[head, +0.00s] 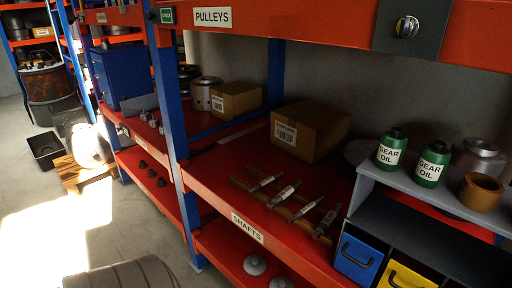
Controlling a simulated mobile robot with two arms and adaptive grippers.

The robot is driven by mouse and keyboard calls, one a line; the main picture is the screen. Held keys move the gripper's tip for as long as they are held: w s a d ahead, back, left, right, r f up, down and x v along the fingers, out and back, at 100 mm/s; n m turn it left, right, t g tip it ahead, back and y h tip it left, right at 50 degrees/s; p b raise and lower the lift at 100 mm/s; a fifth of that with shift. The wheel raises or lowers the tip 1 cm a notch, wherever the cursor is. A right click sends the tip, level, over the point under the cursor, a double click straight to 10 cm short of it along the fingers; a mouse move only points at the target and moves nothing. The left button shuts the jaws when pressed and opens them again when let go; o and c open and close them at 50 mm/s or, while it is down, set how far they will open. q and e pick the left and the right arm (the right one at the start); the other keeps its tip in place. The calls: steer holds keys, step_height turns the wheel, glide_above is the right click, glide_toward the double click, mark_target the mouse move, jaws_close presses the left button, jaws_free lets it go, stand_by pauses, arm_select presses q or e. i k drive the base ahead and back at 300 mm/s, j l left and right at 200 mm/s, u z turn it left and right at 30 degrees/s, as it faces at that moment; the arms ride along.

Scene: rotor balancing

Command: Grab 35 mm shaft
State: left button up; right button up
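Several metal shafts lie side by side on wooden rails (250,189) on the red shelf marked SHAFTS (247,228). The leftmost shaft (265,182) is nearest the cardboard box. Beside it lie a second shaft (284,194), a third shaft (305,209) and a rightmost shaft (326,222) close to the drawer unit. The shafts carry small pale tags that are too small to read, so I cannot tell which one is 35 mm. Neither of my grippers is in view.
A cardboard box (309,131) stands behind the shafts. At right, a grey drawer unit (361,212) carries green gear oil bottles (390,151). A blue upright (168,110) and the overhead PULLEYS shelf beam (300,22) frame the opening. The floor at left is partly clear.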

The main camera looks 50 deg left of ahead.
mark_target(289, 191)
steer(key=u, duration=1.45)
steer(key=i+j+z, duration=0.1)
steer(key=j+z, duration=0.25)
steer(key=i+j+z, duration=0.1)
steer(key=z, duration=0.2)
steer(key=j+z, duration=0.35)
steer(key=i+j, duration=0.05)
